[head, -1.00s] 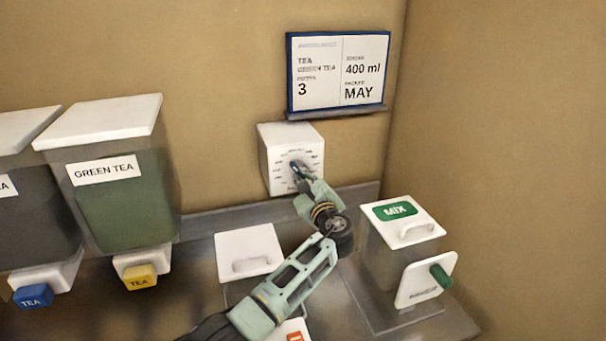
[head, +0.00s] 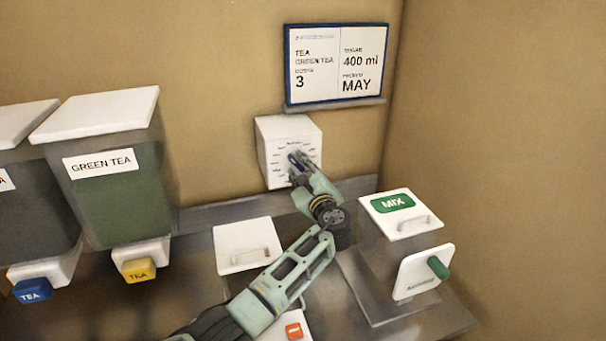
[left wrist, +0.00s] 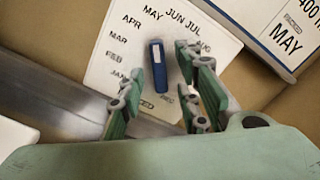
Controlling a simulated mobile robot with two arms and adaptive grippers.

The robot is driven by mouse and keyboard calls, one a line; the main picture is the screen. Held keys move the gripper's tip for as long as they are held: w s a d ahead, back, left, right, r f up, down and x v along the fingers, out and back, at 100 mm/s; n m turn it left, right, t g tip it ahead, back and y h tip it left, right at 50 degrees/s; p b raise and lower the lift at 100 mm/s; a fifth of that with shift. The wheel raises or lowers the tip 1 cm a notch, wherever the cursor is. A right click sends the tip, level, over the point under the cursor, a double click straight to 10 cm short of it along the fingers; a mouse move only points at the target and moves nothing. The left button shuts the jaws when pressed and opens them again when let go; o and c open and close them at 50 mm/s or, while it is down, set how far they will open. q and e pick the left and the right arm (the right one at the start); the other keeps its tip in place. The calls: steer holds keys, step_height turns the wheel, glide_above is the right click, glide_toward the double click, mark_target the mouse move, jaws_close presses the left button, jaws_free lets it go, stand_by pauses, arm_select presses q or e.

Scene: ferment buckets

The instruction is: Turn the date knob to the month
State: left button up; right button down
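The date knob is a blue bar (left wrist: 158,66) with a white mark at its upper end, on the white dial box (head: 272,155) fixed to the wall. In the left wrist view it stands nearly upright, its white mark towards MAY on the ring of month names. My left gripper (left wrist: 160,95) is open, one finger on each side of the knob, with visible gaps. In the head view its fingers (head: 297,166) are at the dial face. The order card (head: 337,65) above reads MAY. My right gripper is not in view.
A GREEN TEA container (head: 115,190) with a yellow tap button (head: 138,271) stands left. A MIX bucket (head: 400,215) with a green-handled panel (head: 425,272) stands right. A white-lidded box (head: 245,245) is beside my left arm.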

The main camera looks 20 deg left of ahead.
arm_select(q)
steer(key=v, duration=1.2)
steer(key=shift+f, duration=0.15)
